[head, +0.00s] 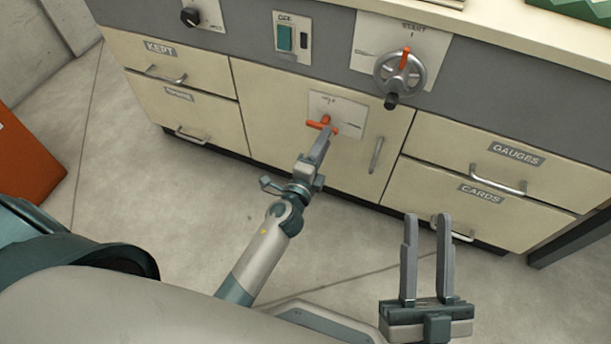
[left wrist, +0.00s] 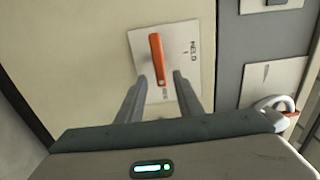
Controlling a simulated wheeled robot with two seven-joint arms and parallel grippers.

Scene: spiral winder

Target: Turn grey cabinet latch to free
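The cabinet latch has an orange handle (head: 323,127) on a white plate (head: 347,117) fixed to the middle cream door. In the left wrist view the handle (left wrist: 157,55) lies along the plate, near the word HELD, and the second label is too small to read. My left gripper (head: 321,143) reaches up to the latch from below. In the left wrist view its fingers (left wrist: 155,93) are apart, one on each side of the handle's lower end, with gaps visible. My right gripper (head: 427,222) is open and empty in front of the right drawers.
A handwheel (head: 399,74) with a dark knob sticks out above and right of the latch. A vertical door handle (head: 375,155) is right of the plate. Drawers with bar handles flank the door. A green switch (head: 285,38) is above. An orange box (head: 25,165) stands at left.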

